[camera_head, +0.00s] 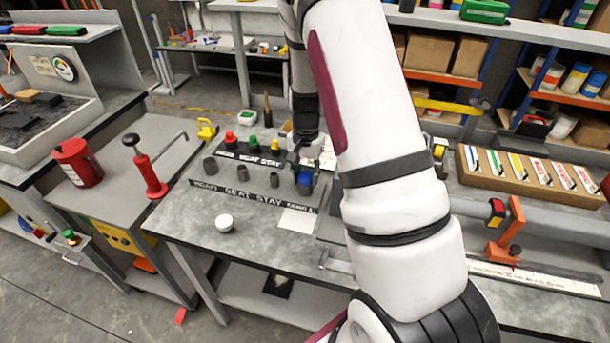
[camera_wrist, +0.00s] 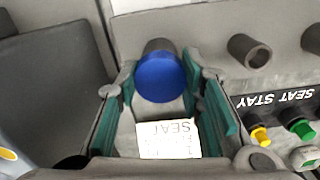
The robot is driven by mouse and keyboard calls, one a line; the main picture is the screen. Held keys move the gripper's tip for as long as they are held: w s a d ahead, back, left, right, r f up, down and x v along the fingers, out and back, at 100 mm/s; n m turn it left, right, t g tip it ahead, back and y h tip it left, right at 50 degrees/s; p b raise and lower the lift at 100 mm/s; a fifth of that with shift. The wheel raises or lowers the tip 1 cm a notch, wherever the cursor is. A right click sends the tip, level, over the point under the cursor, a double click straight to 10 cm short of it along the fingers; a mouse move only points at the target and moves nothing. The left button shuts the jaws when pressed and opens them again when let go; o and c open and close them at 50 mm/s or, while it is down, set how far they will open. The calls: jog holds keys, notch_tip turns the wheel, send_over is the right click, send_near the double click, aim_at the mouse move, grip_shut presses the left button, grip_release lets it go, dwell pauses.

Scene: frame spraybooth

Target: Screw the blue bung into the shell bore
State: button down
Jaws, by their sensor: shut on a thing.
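The blue bung (camera_wrist: 160,78) sits between the teal finger pads of my gripper (camera_wrist: 159,80) in the wrist view, and my gripper is shut on it. A grey cylinder (camera_wrist: 157,46) shows directly beyond the bung, in line with it; whether the bung is inside its bore cannot be told. In the head view the blue bung (camera_head: 305,184) shows under my gripper (camera_head: 308,165), at the right end of a row of grey tubes (camera_head: 242,171). My arm hides part of that end.
Red (camera_head: 230,138), green (camera_head: 253,143) and yellow (camera_head: 276,145) bungs stand on a labelled strip behind the tubes. A small white pot (camera_head: 225,222) stands on the grey bench (camera_head: 190,215). A white card (camera_head: 297,221) lies in front of the tubes. A red hand press (camera_head: 152,175) stands left.

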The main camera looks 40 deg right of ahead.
jog(key=shift+w, duration=0.1)
jog(key=m, duration=0.4)
jog(key=shift+m+b, duration=0.3)
jog(key=shift+b, duration=0.1)
jog(key=c, duration=1.3)
grip_release()
